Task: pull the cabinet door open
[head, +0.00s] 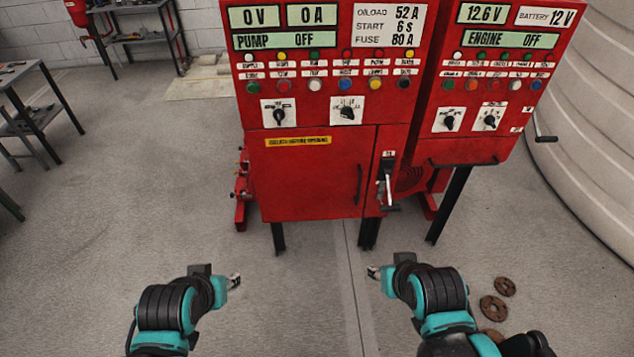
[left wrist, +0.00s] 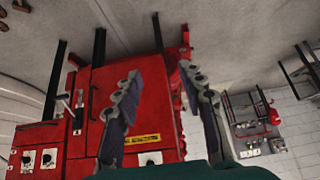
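The red cabinet door (head: 310,180) is closed, flush in the lower part of the left pump panel. Its black vertical handle (head: 359,184) is near the door's right edge. The door also shows upside down in the left wrist view (left wrist: 150,100), partly hidden by my fingers. My left gripper (head: 234,281) is in front of and below the door, apart from it. In the left wrist view its two fingers (left wrist: 160,75) are spread with nothing between them. My right gripper (head: 374,272) is below and in front of the handle, touching nothing; its finger opening is too small to tell.
A black-and-grey lever (head: 387,185) sits just right of the door handle. The engine panel (head: 490,90) stands to the right, with a white ribbed tank (head: 595,130) beyond. Rusty discs (head: 493,308) lie on the floor at right. Floor before the cabinet is clear.

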